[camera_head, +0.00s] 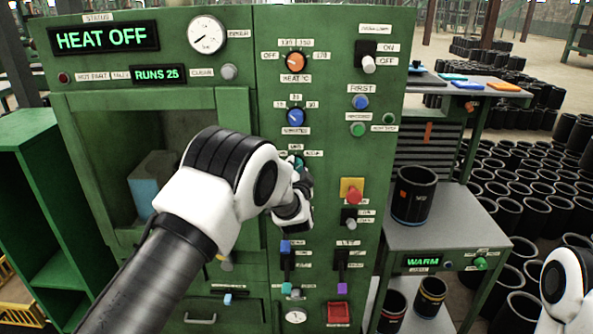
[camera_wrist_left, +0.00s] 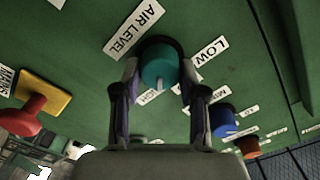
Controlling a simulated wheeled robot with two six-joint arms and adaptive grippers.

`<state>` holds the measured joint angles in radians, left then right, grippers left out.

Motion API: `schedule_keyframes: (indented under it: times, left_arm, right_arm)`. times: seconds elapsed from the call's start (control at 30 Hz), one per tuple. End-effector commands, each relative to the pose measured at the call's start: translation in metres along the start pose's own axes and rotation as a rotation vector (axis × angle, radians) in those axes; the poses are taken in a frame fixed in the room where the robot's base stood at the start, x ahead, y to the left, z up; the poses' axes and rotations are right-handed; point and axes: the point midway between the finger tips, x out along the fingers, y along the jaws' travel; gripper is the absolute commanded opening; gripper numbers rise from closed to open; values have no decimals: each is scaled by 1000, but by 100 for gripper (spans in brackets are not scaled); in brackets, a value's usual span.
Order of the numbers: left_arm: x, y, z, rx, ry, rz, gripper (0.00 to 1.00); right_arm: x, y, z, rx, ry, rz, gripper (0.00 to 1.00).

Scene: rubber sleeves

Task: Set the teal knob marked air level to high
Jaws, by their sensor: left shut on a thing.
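The teal knob (camera_wrist_left: 158,62) sits on the green panel in the left wrist view, between the two fingers of my left gripper (camera_wrist_left: 159,78). The gripper is shut on it from both sides. A pale mark shows at the knob's lower edge. The label AIR LEVEL (camera_wrist_left: 135,29) is at its upper left and LOW (camera_wrist_left: 208,58) at its right. Other labels below it are too small or covered to read surely. In the head view my left gripper (camera_head: 299,180) is at the panel and mostly hides the knob (camera_head: 293,161). My right gripper is out of view.
The blue knob (camera_head: 296,117) and orange knob (camera_head: 294,62) are above. A red button on a yellow plate (camera_head: 353,193) and a black switch (camera_head: 350,219) are close on the right. Sliders (camera_head: 286,250) are below. A black sleeve (camera_head: 413,195) stands on the side table.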

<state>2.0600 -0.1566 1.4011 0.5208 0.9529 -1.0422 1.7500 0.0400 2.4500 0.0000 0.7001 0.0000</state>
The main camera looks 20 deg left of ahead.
Motion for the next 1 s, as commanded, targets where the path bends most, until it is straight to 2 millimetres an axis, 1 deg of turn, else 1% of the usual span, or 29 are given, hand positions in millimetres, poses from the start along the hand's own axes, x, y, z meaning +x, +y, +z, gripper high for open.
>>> schedule_keyframes:
  times: [0.23,0.27,0.3,0.33,0.6,0.67,0.73,0.77,0.87,1.0]
  left_arm:
    - [0,0,-1,0,2,-1,7]
    - [0,0,-1,0,2,-1,49]
    - [0,0,-1,0,2,-1,63]
    - [0,0,-1,0,2,-1,66]
    - [0,0,0,-1,1,0,66]
    - [-2,0,0,0,1,1,66]
    - [-9,1,-1,-1,1,2,66]
    - [-13,1,-1,0,1,2,66]
    - [-34,0,-1,3,1,2,66]
    - [-72,1,-2,4,2,3,66]
  right_arm:
    - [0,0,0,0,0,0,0]
    - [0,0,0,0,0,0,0]
    - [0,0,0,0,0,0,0]
    - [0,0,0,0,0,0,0]
    - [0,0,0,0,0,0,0]
    - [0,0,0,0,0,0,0]
    - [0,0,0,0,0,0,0]
    - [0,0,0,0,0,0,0]
    - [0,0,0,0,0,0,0]
    - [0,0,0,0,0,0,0]
